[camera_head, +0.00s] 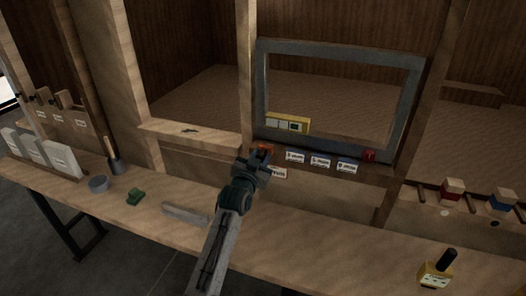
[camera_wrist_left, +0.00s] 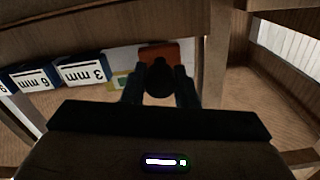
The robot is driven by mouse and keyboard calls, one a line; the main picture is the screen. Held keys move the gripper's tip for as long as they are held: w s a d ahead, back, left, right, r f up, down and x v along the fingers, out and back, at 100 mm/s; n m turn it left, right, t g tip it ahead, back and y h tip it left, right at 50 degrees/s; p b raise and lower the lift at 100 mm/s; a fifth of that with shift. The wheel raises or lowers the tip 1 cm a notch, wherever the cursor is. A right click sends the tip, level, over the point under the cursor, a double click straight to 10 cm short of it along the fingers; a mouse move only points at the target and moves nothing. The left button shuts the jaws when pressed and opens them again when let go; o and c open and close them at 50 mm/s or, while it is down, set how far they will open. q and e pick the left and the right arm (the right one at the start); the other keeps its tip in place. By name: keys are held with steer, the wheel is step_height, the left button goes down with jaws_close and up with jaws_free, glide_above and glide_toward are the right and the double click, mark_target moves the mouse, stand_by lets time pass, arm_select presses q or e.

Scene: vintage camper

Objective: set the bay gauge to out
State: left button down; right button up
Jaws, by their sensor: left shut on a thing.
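My left gripper (camera_head: 262,156) reaches up to the left end of the ledge below the grey-framed window. In the left wrist view the gripper (camera_wrist_left: 159,80) is shut on a dark round knob (camera_wrist_left: 159,78). An orange-red block (camera_wrist_left: 160,52) lies just beyond the knob; it shows partly behind the gripper in the head view (camera_head: 262,148). Beside the knob is a small green and yellow patch (camera_wrist_left: 122,82).
A red block (camera_head: 369,156) sits at the ledge's right end. A yellow device (camera_head: 287,122) stands in the window's lower left corner. The bench holds a grey bar (camera_head: 185,214), a green block (camera_head: 135,197), a round grey tin (camera_head: 98,184) and a yellow black-handled object (camera_head: 437,272).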

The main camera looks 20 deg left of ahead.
arm_select(q)
steer(key=shift+f, duration=0.15)
steer(key=c, duration=1.2)
jaws_free()
steer(key=shift+s, duration=0.1)
steer(key=shift+o, duration=0.3)
steer(key=shift+s, duration=0.1)
steer(key=s+b, duration=0.3)
steer(key=s, duration=0.8)
steer(key=shift+a, duration=0.2)
